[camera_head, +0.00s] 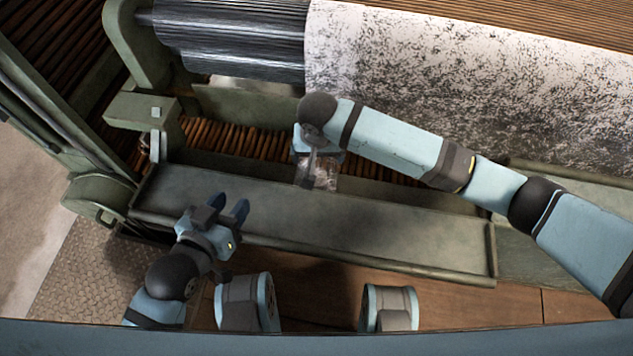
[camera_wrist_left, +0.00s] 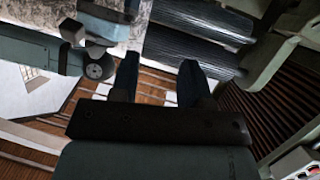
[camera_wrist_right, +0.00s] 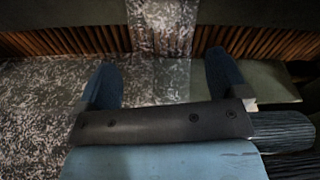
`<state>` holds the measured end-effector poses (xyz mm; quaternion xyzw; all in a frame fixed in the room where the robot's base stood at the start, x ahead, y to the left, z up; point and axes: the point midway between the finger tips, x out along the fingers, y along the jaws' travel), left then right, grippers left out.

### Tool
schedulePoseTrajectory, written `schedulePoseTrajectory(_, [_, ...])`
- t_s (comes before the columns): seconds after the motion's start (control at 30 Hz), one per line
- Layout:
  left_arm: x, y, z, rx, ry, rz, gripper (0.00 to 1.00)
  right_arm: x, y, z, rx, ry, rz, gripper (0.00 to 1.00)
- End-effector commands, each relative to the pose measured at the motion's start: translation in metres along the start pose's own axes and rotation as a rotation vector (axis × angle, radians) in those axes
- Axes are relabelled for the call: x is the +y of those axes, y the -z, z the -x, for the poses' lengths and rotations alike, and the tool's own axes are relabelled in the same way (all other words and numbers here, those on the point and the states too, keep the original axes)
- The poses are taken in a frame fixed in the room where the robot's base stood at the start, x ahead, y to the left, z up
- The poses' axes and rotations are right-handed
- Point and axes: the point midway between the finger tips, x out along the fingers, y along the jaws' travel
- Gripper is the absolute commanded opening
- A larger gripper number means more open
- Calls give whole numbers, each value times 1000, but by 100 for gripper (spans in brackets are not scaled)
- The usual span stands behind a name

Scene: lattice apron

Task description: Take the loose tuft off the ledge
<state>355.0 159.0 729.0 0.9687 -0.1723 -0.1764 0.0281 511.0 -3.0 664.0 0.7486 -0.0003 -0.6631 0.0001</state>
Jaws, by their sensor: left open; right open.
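A pale, speckled tuft (camera_head: 326,172) lies at the back edge of the long grey-green ledge (camera_head: 400,225), partly hidden by my right gripper (camera_head: 312,172) in the head view. My right gripper is open, pointing down over the tuft. In the right wrist view a speckled strip (camera_wrist_right: 160,28) runs between and beyond its two blue fingers (camera_wrist_right: 163,85); I cannot tell whether they touch it. My left gripper (camera_head: 228,204) is open and empty above the left front of the ledge. Its open fingers also show in the left wrist view (camera_wrist_left: 160,78).
A speckled, fibre-covered roller (camera_head: 480,80) and a dark ribbed roller (camera_head: 230,40) stand behind. Brown slats (camera_head: 240,136) lie behind the ledge. A green machine frame (camera_head: 130,110) bounds the left side. The right half of the ledge is bare.

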Motion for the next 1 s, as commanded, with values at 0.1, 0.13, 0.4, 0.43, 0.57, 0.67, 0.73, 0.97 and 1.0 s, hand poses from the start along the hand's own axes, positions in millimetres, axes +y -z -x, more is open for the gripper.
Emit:
schedulePoseTrajectory(0.1, [5, 10, -4, 60, -19, 4, 43, 1, -1, -24, -2, -5, -1, 92])
schedulePoseTrajectory(0.13, [6, 13, -4, 79, -25, 5, 43, 1, -1, -30, -2, -6, -2, 92])
schedulePoseTrajectory(0.4, [20, 45, -4, 230, -75, 25, 43, 0, 0, -75, 0, -1, 0, 92])
schedulePoseTrajectory(0.43, [21, 47, -4, 238, -78, 26, 43, 0, 0, -77, -1, -1, 0, 92])
schedulePoseTrajectory(0.57, [24, 52, -4, 265, -87, 29, 43, 0, 0, -84, 0, -1, 0, 92])
schedulePoseTrajectory(0.67, [28, 60, -3, 315, -106, 35, 43, -1, 1, -95, 1, 0, 0, 92])
schedulePoseTrajectory(0.73, [33, 69, -1, 371, -127, 42, 43, -2, 2, -107, 0, -2, 0, 92])
schedulePoseTrajectory(0.97, [44, 94, 9, 499, -178, 63, 43, -3, 3, -131, 1, 0, -1, 92])
schedulePoseTrajectory(1.0, [45, 96, 10, 507, -181, 65, 43, -3, 3, -132, 1, 1, 0, 92])
